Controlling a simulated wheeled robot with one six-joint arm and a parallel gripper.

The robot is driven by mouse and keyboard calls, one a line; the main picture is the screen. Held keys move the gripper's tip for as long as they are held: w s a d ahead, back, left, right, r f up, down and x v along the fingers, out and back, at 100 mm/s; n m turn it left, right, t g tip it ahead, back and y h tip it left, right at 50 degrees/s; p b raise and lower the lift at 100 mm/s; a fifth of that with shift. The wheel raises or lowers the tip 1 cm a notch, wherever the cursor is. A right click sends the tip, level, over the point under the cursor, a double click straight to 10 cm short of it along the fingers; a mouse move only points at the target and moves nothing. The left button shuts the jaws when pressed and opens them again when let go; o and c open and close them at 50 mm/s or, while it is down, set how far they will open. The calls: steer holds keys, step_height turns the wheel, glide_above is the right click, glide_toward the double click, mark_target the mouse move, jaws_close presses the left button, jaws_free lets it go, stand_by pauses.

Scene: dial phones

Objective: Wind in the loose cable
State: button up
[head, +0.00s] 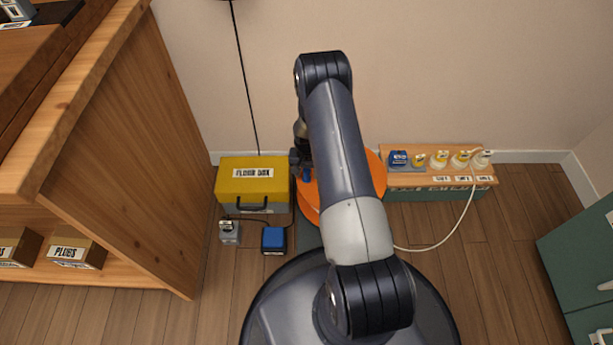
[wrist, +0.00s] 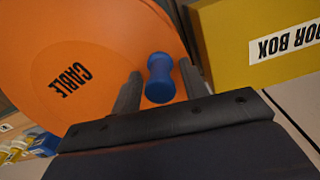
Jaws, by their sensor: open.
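An orange cable reel (head: 376,172) stands by the wall, partly hidden behind my arm; its face (wrist: 75,50), marked CABLE, fills the left of the wrist view. A blue handle (wrist: 160,78) sticks out from the reel, and it shows small in the head view (head: 306,175). My gripper (wrist: 158,82) is open, with one finger on each side of the handle; I cannot tell whether either touches it. In the head view my gripper (head: 301,160) is at the reel's left side. A white cable (head: 446,237) curves loosely over the floor from a wooden plug shelf (head: 442,179) toward the reel.
A yellow floor box (head: 232,190) stands close left of the reel, with a grey plug block (head: 229,233) and a blue one (head: 274,240) before it. A wooden cabinet (head: 130,150) fills the left. Green drawers (head: 575,255) stand at right. Floor before the shelf is mostly free.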

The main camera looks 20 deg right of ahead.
steer(key=shift+f, duration=0.7)
steer(key=shift+c, duration=0.5)
jaws_close()
